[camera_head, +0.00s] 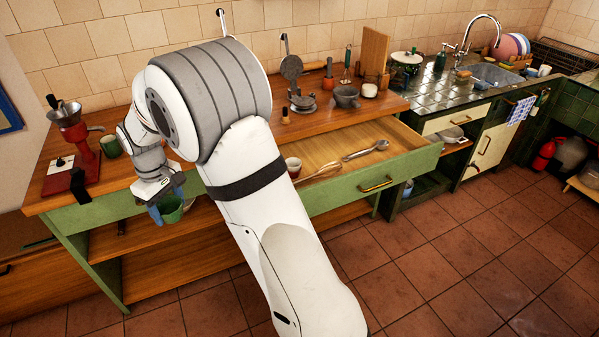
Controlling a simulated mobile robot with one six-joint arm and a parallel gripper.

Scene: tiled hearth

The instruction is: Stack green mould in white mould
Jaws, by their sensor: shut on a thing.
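My gripper (163,207) hangs just in front of the counter's left part, over the front edge and above the lower shelf. It is shut on the green mould (173,209), a small cup-like piece that shows below the gripper, partly covered by it. I cannot make out the white mould for certain. A small cup with a pale inside and reddish side (293,165) stands in the open drawer (410,158), apart from my gripper. My arm hides part of the counter and drawer.
The drawer, pulled out, also holds a whisk (322,170) and a ladle (367,150). A waffle iron (296,85) and mortar (346,96) stand behind it.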

